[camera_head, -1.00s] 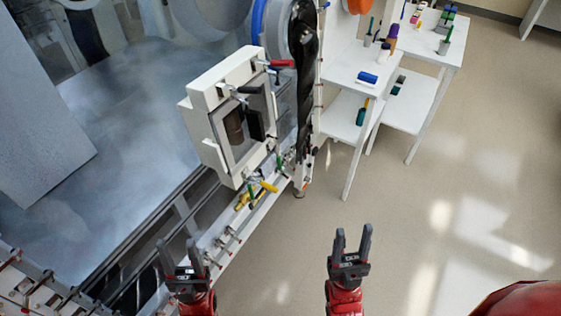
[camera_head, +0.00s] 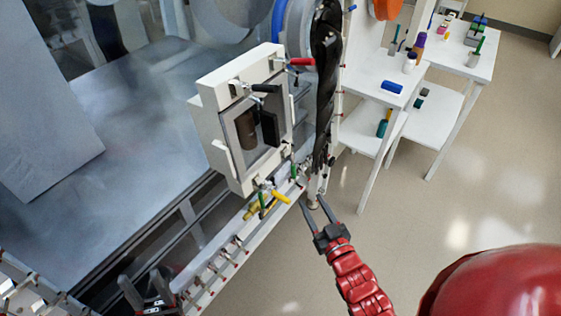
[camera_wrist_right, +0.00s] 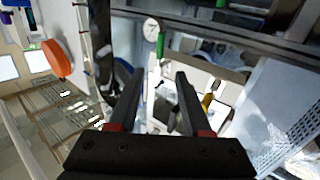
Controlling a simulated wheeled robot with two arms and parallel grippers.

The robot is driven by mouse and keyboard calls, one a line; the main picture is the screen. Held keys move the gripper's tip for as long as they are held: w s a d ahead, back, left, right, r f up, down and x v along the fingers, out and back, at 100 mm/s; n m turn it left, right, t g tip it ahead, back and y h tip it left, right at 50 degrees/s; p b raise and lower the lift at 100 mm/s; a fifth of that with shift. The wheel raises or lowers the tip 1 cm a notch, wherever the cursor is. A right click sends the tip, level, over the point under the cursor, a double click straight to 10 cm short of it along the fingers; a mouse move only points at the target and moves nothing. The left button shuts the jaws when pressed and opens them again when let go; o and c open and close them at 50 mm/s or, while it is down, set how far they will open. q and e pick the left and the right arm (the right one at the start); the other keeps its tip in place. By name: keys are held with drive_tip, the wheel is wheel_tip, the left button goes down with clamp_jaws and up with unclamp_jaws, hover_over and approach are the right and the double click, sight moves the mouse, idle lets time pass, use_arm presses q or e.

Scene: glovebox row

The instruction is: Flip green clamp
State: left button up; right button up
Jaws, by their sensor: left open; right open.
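In the head view, two green clamp handles show at the lower edge of the white framed box door (camera_head: 222,150): one green handle (camera_head: 293,171) at its lower right corner, another green handle (camera_head: 262,204) beside a yellow handle (camera_head: 281,197). My right gripper (camera_head: 314,204) is open and empty, just right of and below these handles, touching none that I can see. In the right wrist view, a green handle (camera_wrist_right: 160,45) stands beyond the open fingers (camera_wrist_right: 158,80); I cannot tell which one it is. My left gripper (camera_head: 142,287) is open and empty at the lower left.
A dark glove (camera_head: 325,75) hangs right of the door. White tables (camera_head: 375,75) with bottles stand at the right.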

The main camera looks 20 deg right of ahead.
sight(294, 170)
drive_tip(key=w+p, duration=0.1)
drive_tip(key=w, duration=0.4)
drive_tip(key=w+a, duration=0.1)
drive_tip(key=w, duration=0.4)
drive_tip(key=w+p, duration=0.1)
drive_tip(key=w, duration=0.5)
drive_tip(key=shift+a+r+p, duration=0.15)
drive_tip(key=shift+r+p, duration=0.05)
drive_tip(key=shift+p, duration=0.1)
drive_tip(key=shift+w+f, duration=0.2)
drive_tip(key=shift+w, duration=0.2)
clamp_jaws()
drive_tip(key=shift+r, duration=0.1)
